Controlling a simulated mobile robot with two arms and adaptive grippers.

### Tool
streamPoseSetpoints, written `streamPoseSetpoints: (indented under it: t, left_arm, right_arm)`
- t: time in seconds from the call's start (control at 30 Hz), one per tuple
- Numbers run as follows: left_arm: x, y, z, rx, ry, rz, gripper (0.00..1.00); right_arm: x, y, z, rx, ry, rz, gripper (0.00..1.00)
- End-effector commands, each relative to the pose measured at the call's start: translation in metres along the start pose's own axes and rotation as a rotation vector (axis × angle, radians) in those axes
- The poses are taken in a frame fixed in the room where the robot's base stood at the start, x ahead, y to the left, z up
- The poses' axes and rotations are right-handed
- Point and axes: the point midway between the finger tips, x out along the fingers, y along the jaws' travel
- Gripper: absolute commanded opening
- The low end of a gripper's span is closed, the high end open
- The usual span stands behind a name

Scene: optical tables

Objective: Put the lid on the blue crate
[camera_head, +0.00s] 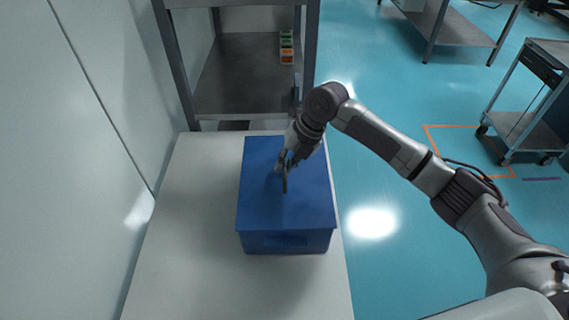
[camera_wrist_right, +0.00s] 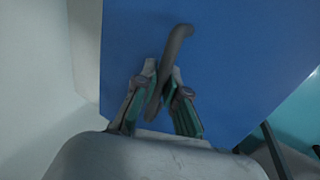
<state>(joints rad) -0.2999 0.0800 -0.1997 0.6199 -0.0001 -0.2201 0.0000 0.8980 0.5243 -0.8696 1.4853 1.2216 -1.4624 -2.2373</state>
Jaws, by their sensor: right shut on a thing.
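The blue crate (camera_head: 285,243) stands on the white table near its right edge. The blue lid (camera_head: 300,207) lies over the top of the crate and covers its opening. I cannot tell whether its far edge sits fully flush. A dark handle (camera_head: 285,185) stands up from the lid's middle; it also shows in the right wrist view (camera_wrist_right: 177,45). My right gripper (camera_head: 282,166) is shut on this handle, with its fingers on both sides of it in the right wrist view (camera_wrist_right: 163,85). My left gripper is out of view.
The white table (camera_head: 190,230) is bare to the left of the crate. A grey shelf unit (camera_head: 240,85) with small coloured boxes (camera_head: 287,48) stands behind it. A wall runs along the left. A grey cart (camera_head: 530,125) stands at the far right on the blue floor.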

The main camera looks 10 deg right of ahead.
Motion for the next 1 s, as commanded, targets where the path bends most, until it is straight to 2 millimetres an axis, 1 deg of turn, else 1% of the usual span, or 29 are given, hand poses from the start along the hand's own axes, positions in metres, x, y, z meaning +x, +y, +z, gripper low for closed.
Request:
streamPoseSetpoints:
  t: [0.27, 0.3, 0.43, 0.47, 0.77, 0.87, 1.0]
  left_arm:
    - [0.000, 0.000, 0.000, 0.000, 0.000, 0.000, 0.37]
    - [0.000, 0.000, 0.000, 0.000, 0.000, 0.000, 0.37]
    - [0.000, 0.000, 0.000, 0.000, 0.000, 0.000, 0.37]
    - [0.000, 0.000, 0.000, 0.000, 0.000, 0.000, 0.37]
    - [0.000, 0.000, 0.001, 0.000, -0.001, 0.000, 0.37]
    - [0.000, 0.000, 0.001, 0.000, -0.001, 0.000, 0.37]
    - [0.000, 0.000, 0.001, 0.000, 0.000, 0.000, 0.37]
  right_arm:
    - [0.001, 0.000, -0.001, 0.000, 0.002, -0.001, 0.00]
    - [0.001, 0.000, -0.001, 0.000, 0.002, -0.001, 0.15]
    - [0.001, 0.000, -0.001, 0.000, 0.002, -0.001, 0.37]
    - [0.001, 0.000, -0.001, 0.000, 0.002, -0.001, 0.40]
    - [-0.001, 0.000, 0.000, 0.000, 0.001, -0.001, 0.40]
    - [-0.009, 0.000, 0.000, 0.000, -0.001, -0.001, 0.40]
    - [-0.034, 0.000, 0.001, -0.001, -0.003, -0.001, 0.40]
